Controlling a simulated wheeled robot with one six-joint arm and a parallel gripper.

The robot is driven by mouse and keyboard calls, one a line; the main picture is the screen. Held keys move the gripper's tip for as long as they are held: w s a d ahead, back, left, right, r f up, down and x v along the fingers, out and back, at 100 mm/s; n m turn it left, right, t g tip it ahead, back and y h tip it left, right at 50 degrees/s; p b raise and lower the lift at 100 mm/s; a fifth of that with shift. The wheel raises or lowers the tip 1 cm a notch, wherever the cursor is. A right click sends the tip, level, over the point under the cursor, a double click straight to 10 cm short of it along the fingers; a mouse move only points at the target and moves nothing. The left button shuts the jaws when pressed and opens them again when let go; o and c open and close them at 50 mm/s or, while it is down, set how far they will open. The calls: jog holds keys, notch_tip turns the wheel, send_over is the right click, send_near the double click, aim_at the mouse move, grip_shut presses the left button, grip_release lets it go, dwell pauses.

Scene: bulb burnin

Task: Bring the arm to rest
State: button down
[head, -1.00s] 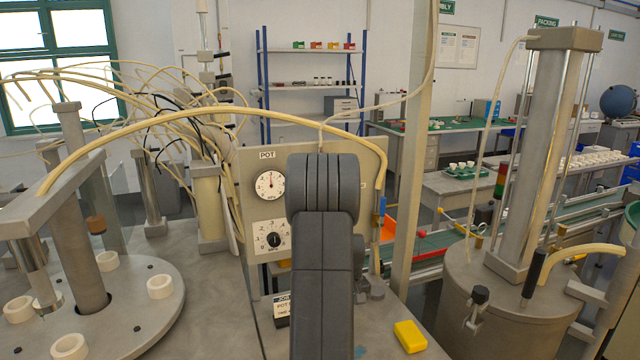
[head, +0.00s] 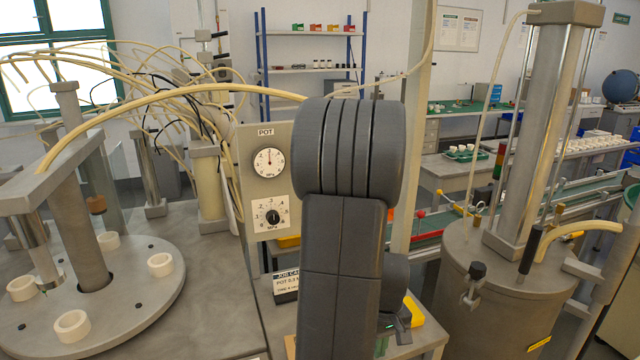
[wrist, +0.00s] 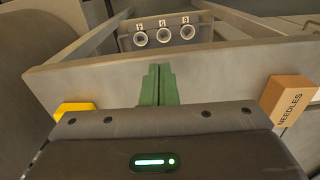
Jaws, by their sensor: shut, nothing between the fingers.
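My arm is folded up close to the head camera, and its dark grey links fill the middle of the head view. In the wrist view my gripper (wrist: 157,85) shows as two green fingers, pressed together with nothing between them. In the head view the gripper is mostly hidden behind my own arm.
A gauge panel marked POT (head: 268,185) stands just behind my arm. A turntable with white rings (head: 140,300) is at left, a grey tank (head: 510,290) at right. A yellow block (head: 414,313) lies beside my arm. A NEEDLES box (wrist: 288,100) is right in the wrist view.

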notch_tip(320, 180, up, 9)
jog(key=shift+w+r, duration=0.15)
jog(key=shift+r, duration=0.05)
dwell(0.5)
